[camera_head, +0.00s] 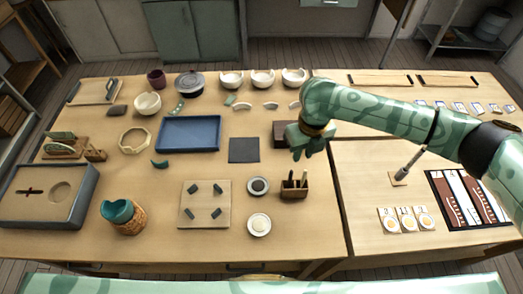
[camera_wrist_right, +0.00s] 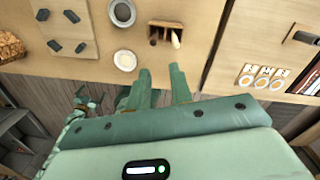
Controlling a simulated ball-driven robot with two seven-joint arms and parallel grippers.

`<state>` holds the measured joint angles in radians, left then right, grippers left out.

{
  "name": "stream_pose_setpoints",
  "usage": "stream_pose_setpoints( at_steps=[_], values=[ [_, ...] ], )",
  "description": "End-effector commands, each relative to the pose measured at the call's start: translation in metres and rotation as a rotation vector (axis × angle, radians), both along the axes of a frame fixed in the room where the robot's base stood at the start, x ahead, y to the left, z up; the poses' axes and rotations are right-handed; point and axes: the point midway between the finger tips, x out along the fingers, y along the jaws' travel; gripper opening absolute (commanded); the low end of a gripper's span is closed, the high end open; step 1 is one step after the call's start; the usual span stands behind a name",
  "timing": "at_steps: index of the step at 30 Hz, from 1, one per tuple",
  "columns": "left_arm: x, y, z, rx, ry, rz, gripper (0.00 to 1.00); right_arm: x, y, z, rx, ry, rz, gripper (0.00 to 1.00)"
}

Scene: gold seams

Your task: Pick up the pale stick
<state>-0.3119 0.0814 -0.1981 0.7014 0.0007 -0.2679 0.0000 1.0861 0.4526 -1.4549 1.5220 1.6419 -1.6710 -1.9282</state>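The pale stick (camera_head: 304,177) stands in a small brown wooden holder (camera_head: 295,194) near the middle front of the table, with darker sticks beside it. In the right wrist view the pale stick (camera_wrist_right: 176,41) shows end-on at the right side of the holder (camera_wrist_right: 152,27). My right gripper (camera_head: 308,152) is above and behind the holder in the head view, fingers pointing down. In the wrist view its two fingers (camera_wrist_right: 161,76) are apart with nothing between them, and they are clear of the stick. My left gripper is not in view.
Two small round dishes, one with dark contents (camera_head: 258,186) and one pale (camera_head: 259,225), stand left of the holder. A dark square mat (camera_head: 244,150) and a brown box (camera_head: 284,134) lie behind. Egg-marked cards (camera_head: 407,221) are at the right, past a table seam.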

Motion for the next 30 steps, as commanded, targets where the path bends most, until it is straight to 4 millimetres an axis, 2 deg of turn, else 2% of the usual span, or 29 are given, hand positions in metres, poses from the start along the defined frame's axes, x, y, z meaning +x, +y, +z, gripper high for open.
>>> stream_pose_setpoints(
  at_steps=[1, 2, 5, 15, 18, 23, 30],
  values=[
    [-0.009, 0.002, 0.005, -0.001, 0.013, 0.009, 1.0, 0.007, -0.01, 0.014, -0.025, 0.002, 0.026, 0.22],
    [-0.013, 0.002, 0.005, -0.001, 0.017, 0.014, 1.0, 0.009, -0.015, 0.016, -0.034, 0.008, 0.039, 0.22],
    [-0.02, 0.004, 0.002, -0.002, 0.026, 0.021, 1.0, 0.012, -0.022, 0.009, -0.05, 0.019, 0.061, 0.22],
    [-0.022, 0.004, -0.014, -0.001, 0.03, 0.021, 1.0, 0.011, -0.021, -0.072, -0.049, 0.02, 0.064, 0.22],
    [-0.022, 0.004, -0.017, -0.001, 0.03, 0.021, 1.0, 0.011, -0.021, -0.086, -0.047, 0.018, 0.064, 0.22],
    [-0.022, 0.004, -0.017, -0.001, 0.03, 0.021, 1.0, 0.011, -0.021, -0.096, -0.047, 0.018, 0.064, 0.22],
    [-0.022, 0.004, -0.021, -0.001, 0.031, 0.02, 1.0, 0.006, -0.024, -0.134, -0.047, 0.018, 0.064, 0.22]
  ],
)
